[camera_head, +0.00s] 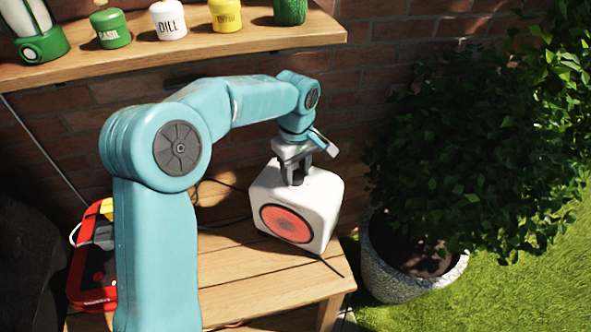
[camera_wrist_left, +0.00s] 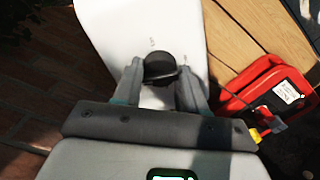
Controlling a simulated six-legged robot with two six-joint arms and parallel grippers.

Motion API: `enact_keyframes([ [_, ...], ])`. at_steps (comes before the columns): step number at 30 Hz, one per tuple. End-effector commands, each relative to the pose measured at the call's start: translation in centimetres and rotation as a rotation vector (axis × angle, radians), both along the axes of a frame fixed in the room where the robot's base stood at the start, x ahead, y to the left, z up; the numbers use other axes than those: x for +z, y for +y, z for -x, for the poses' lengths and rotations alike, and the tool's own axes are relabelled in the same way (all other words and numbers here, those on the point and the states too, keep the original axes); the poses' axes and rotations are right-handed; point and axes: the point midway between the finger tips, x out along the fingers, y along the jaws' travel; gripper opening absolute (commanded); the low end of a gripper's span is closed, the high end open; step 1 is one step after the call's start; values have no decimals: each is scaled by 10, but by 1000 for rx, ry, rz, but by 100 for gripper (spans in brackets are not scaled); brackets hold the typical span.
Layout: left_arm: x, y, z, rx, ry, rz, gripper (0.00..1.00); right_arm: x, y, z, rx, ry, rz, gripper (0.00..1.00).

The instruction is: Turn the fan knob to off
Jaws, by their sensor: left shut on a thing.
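The fan (camera_head: 325,188) is a white box with a round red grille on its front, standing on the wooden table in the head view. Its white top also shows in the left wrist view (camera_wrist_left: 110,20). The dark round knob (camera_wrist_left: 160,68) sits on that top, with small faint marks beside it that I cannot read. My left gripper (camera_head: 296,178) reaches down onto the top of the fan. In the left wrist view its two fingers (camera_wrist_left: 158,90) are on both sides of the knob and shut on it. My right gripper is not in view.
A red case (camera_head: 88,270) lies on the table (camera_head: 245,290) at the left. A shelf (camera_head: 180,45) with several labelled jars runs along the brick wall above. A potted bush (camera_head: 400,283) stands right of the table. Dark cables lie behind the fan.

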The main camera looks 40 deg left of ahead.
Motion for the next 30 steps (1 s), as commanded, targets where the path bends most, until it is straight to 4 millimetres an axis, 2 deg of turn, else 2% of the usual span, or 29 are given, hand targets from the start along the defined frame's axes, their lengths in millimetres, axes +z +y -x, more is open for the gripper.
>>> enact_keyframes([
  [13, -3, -2, 1, 6, 8, 5, 11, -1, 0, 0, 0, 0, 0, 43],
  [14, -3, -2, 1, 6, 8, 5, 51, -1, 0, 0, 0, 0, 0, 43],
  [15, -3, -2, 1, 6, 8, 4, 64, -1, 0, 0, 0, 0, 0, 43],
  [16, -2, -2, 1, 6, 8, 4, 67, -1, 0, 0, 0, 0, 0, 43],
  [25, 1, -1, 0, 7, 2, 2, 67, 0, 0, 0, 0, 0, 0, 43],
  [30, 23, -1, -1, 6, -2, 1, 67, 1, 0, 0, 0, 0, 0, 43],
])
